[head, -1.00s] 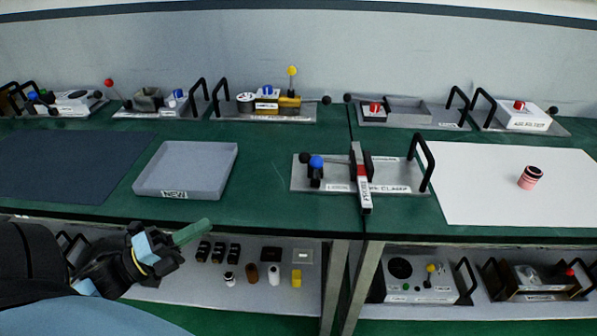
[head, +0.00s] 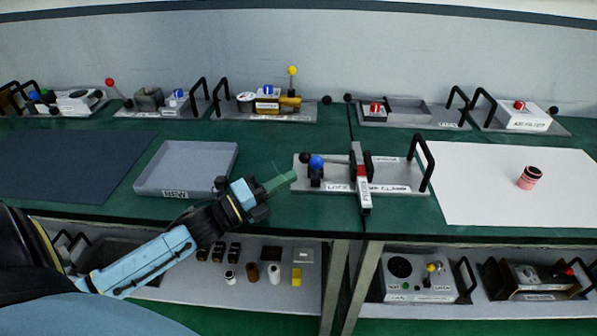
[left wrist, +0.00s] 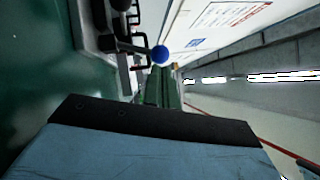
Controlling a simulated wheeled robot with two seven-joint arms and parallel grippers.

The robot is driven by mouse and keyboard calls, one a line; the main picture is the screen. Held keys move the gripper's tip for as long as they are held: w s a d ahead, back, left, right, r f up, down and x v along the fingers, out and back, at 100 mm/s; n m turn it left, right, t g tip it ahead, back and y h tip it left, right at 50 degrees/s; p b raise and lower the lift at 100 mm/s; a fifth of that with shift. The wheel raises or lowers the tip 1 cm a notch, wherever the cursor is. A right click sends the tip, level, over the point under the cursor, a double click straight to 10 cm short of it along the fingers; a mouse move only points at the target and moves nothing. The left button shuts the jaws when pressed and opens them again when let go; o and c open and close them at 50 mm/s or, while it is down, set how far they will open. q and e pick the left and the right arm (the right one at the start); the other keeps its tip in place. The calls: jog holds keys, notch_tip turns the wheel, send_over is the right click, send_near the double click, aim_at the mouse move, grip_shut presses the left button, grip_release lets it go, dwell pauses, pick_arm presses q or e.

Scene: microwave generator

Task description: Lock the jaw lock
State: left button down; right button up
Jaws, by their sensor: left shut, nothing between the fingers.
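A grey plate fixture (head: 400,185) lies on the green bench, with a long bar device (head: 362,180) across its middle and a black handle at its right end. A blue ball knob (head: 316,162) and a black ball knob (head: 305,158) stand at its left end. Which part is the jaw lock I cannot tell for sure. My left gripper (head: 281,182) has green fingers shut and empty, just left of the fixture and apart from it. In the left wrist view the blue knob (left wrist: 160,55) shows just beyond the green fingertips (left wrist: 163,72). My right gripper is out of view.
A white mat (head: 480,185) with a pink-and-black cylinder (head: 530,177) is at right. Several fixtures line the back of the bench. Small parts sit on the lower shelf (head: 215,275).

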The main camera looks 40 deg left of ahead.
aim_at(316, 170)
pick_arm(q)
jog(key=shift+x, duration=1.8)
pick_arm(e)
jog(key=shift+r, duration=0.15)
